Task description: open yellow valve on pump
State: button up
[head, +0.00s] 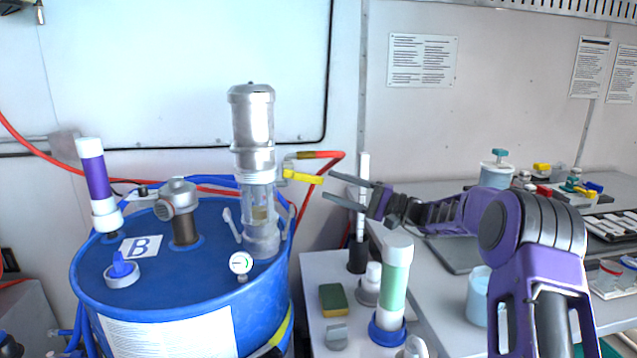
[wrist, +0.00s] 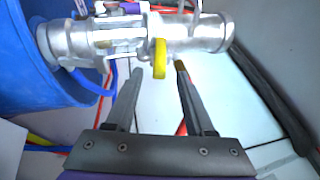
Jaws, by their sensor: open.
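The pump (head: 253,130) is a silver cylinder standing upright on the blue drum (head: 185,275). Its yellow valve handle (head: 303,177) sticks out from the pump's right side. In the wrist view the pump (wrist: 195,32) lies across the top, and the yellow handle (wrist: 160,58) hangs from it. My gripper (head: 328,185) is open and empty just right of the handle, apart from it in the head view. In the wrist view the fingers of my gripper (wrist: 157,68) point at the pump, with the handle between the lines of the two fingertips.
A red hose (head: 325,170) runs behind the handle. A small side table holds a green-and-white tube (head: 395,280), a sponge (head: 333,300) and other items. A purple-and-white tube (head: 95,185) and a gauge (head: 241,263) stand on the drum. The wall is behind.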

jog(key=v, duration=1.1)
jog(key=shift+d, duration=0.3)
jog(key=shift+f, duration=0.1)
